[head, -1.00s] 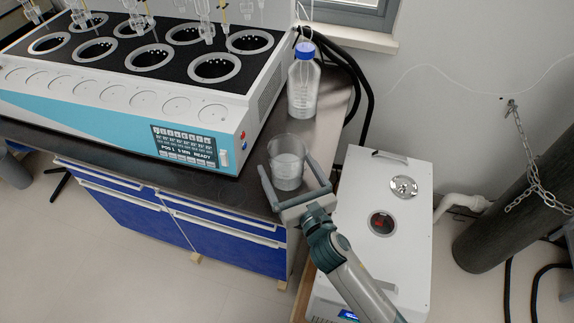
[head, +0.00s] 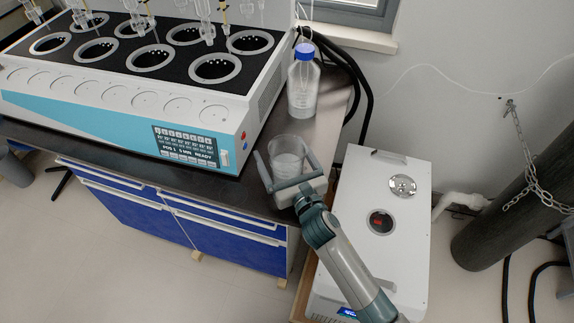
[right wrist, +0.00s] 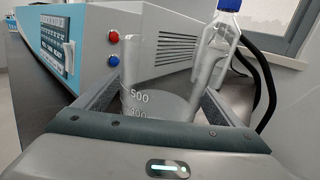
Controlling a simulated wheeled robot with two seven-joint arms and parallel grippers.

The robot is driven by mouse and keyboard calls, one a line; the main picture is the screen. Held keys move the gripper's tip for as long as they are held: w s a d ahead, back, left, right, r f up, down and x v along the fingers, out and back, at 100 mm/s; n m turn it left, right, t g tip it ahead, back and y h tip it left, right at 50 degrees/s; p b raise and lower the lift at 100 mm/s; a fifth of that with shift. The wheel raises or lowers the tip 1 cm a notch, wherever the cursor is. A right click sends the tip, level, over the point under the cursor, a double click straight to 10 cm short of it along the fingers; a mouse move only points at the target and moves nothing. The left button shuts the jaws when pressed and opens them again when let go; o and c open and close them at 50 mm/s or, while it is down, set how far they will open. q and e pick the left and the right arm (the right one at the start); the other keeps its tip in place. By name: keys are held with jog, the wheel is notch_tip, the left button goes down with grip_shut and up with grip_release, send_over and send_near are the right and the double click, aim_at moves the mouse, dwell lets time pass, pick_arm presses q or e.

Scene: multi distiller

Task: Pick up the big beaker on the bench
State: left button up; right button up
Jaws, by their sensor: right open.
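The big beaker (head: 287,158) is clear glass and stands upright near the right end of the dark bench (head: 230,182). My right gripper (head: 284,160) is open, with one finger on each side of the beaker. In the right wrist view the beaker (right wrist: 158,85) stands between the fingers, with its 500 and 400 marks facing the camera. The gripper palm hides its base there. I cannot tell whether a finger touches the glass. My left gripper is not in view.
A blue-capped bottle (head: 303,82) stands behind the beaker. The distiller (head: 120,100) fills the bench to the left. A white machine (head: 370,230) stands right of the bench, below my right arm. Black hoses run behind the bottle.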

aim_at(282, 141)
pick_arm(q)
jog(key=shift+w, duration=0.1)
pick_arm(e)
jog(key=shift+c, duration=0.3)
jog(key=c, duration=1.5)
jog(key=shift+r, duration=0.4)
jog(key=shift+r, duration=1.6)
jog(key=shift+w+d+r, duration=0.1)
jog(key=shift+d+r, duration=0.1)
jog(key=shift+r, duration=0.05)
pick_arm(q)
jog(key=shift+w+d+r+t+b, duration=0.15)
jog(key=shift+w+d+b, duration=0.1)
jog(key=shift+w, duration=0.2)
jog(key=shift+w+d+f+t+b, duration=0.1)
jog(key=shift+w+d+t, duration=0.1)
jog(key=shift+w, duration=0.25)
pick_arm(e)
jog(key=w+d+r, duration=0.1)
jog(key=d+r, duration=0.1)
jog(key=d, duration=0.1)
jog(key=w+d+r, duration=0.1)
jog(key=d+r, duration=0.1)
jog(key=d, duration=0.2)
jog(key=w+d+r, duration=0.1)
jog(key=d+r, duration=0.1)
jog(key=d, duration=0.1)
jog(key=shift+w+d+r, duration=0.15)
jog(key=shift+w+r, duration=0.1)
jog(key=shift+w, duration=0.15)
